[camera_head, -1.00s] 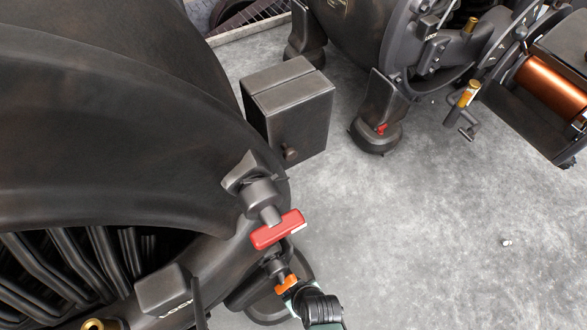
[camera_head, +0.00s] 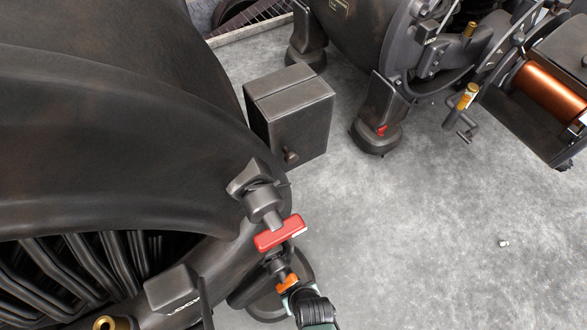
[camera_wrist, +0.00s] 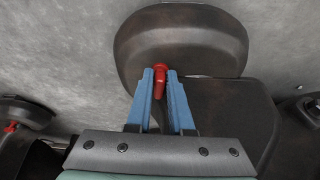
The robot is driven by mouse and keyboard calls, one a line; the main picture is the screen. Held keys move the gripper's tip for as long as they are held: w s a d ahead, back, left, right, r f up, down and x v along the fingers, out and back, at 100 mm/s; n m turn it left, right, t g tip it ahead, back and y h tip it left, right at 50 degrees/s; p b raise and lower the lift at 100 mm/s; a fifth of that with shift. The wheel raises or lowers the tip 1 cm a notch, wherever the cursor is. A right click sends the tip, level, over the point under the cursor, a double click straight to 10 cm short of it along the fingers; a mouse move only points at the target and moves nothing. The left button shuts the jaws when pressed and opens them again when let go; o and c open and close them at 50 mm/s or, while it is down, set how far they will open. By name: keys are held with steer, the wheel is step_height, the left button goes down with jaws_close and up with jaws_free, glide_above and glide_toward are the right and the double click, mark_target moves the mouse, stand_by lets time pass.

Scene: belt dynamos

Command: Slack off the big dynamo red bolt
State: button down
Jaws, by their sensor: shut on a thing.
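In the wrist view the red bolt (camera_wrist: 160,80) stands on the dark rounded foot (camera_wrist: 205,38) of the big dynamo. My gripper (camera_wrist: 160,74) has its two blue fingers on either side of the bolt and is shut on it. The bolt's top shows between and just beyond the fingertips. In the head view the big dynamo (camera_head: 110,130) fills the left side. A red handle (camera_head: 280,233) sits on a grey shaft at its right rim. My fingers and the held bolt cannot be made out in that view.
A dark box (camera_head: 290,115) stands beside the big dynamo. A smaller dynamo at the upper right has a foot with another red bolt (camera_head: 381,130). A copper-coloured coil (camera_head: 552,90) lies further right. The grey floor at the lower right is mostly clear.

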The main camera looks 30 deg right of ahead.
steer(key=c, duration=0.8)
jaws_free()
steer(key=p+v, duration=0.9)
steer(key=v, duration=0.4)
steer(key=shift+f, duration=0.1)
